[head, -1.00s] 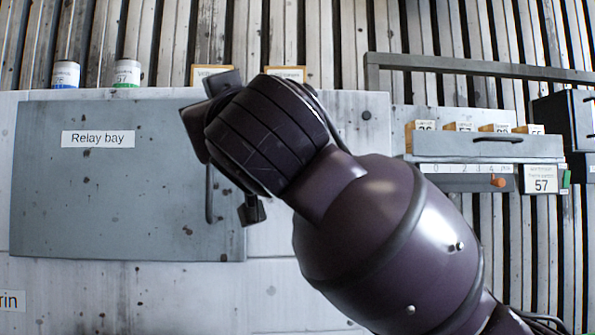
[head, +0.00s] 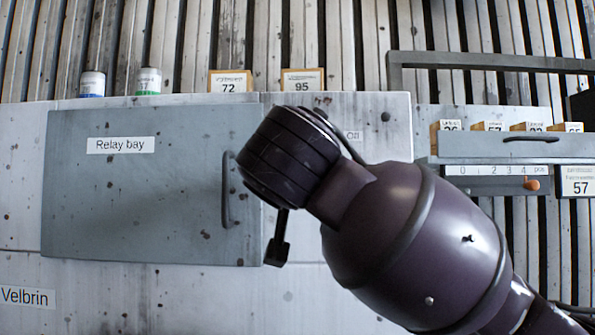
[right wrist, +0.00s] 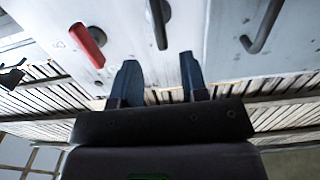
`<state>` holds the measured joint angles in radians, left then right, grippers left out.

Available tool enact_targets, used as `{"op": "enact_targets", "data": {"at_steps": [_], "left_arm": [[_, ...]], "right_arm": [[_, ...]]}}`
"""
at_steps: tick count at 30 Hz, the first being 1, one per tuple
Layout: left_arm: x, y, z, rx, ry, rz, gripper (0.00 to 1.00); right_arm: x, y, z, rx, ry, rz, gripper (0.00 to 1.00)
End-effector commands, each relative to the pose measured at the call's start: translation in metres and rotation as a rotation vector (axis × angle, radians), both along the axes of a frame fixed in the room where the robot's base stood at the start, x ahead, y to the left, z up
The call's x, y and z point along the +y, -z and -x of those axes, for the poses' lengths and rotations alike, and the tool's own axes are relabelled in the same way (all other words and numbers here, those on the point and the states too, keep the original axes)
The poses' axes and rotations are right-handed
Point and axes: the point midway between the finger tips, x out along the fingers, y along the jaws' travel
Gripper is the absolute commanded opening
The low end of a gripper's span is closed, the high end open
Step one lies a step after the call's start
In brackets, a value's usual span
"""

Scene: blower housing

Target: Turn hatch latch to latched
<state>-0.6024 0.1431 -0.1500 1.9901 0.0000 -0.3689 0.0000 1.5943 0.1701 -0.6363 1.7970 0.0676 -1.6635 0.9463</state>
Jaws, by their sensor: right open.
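In the right wrist view, a dark grey lever (right wrist: 159,24), which looks like the hatch latch, sits on a round base on the pale panel. It points roughly along my fingers. My right gripper (right wrist: 160,78) is open and empty, its two fingers apart just short of the lever, with the lever's line falling between them. I see no contact. My left gripper is not in view.
A red handle (right wrist: 88,45) stands on the panel beside the lever; the bar handle (right wrist: 262,28) is on its other side. Tags 72 (head: 231,84) and 95 (head: 303,82) stand on the panel's top edge.

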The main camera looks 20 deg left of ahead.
Motion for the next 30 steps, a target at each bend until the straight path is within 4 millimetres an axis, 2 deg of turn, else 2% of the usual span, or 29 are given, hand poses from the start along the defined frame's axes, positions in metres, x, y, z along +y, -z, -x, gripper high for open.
{"op": "enact_targets", "data": {"at_steps": [6, 12, 18, 26, 30], "left_arm": [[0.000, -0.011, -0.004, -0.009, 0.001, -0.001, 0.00], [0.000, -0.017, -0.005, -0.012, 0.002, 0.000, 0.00], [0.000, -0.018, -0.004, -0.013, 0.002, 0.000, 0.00], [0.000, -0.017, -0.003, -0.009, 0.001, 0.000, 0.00], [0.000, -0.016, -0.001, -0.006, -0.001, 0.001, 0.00]], "right_arm": [[0.010, -0.002, -0.037, -0.001, 0.002, 0.002, 0.40], [0.017, -0.002, -0.060, -0.002, 0.000, 0.003, 0.40], [0.020, -0.001, -0.069, -0.002, -0.002, 0.001, 0.40], [0.021, 0.000, -0.070, -0.002, -0.002, 0.002, 0.40], [0.021, 0.000, -0.070, -0.002, -0.002, 0.002, 0.20]]}}
